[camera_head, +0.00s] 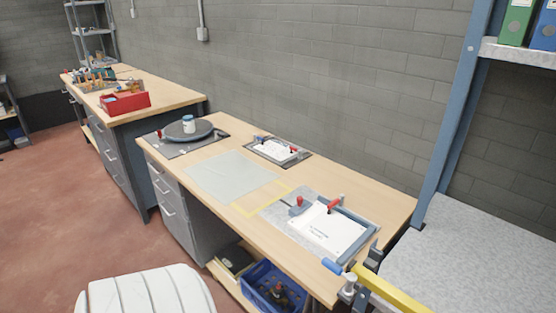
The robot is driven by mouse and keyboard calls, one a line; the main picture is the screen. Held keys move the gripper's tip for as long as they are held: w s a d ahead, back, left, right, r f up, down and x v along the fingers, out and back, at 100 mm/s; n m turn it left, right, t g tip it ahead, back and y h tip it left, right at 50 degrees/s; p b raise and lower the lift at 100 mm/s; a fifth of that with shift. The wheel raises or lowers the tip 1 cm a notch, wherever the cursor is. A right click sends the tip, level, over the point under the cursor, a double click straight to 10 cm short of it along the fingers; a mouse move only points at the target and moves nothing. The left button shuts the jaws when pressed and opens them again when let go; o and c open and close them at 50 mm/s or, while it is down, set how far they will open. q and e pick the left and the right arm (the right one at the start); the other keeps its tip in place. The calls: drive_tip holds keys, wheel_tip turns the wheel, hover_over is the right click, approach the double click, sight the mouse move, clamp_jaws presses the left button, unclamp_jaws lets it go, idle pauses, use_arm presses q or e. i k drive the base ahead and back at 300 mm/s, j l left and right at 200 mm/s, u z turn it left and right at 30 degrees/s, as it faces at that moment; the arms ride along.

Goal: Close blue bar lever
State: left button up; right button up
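A fixture with a grey-blue bar frame (360,217) is on the right part of the wooden workbench. The bar runs along the back and right sides of a white printed sheet (326,229). A blue handle (332,266) sits at the near right corner of the fixture, close to the bench's front edge. I cannot tell from this view whether the lever is open or closed. Red-knobbed clamps (334,204) stand behind the sheet. Neither of my grippers shows.
A yellow bar (394,290) and metal knob (350,282) are at the bench's right end, beside a grey surface (460,255). A round grey turntable (188,131) and a smaller fixture (276,150) are farther left. A blue crate (252,292) sits below.

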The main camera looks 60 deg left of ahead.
sight(348, 290)
drive_tip(key=u, duration=1.2)
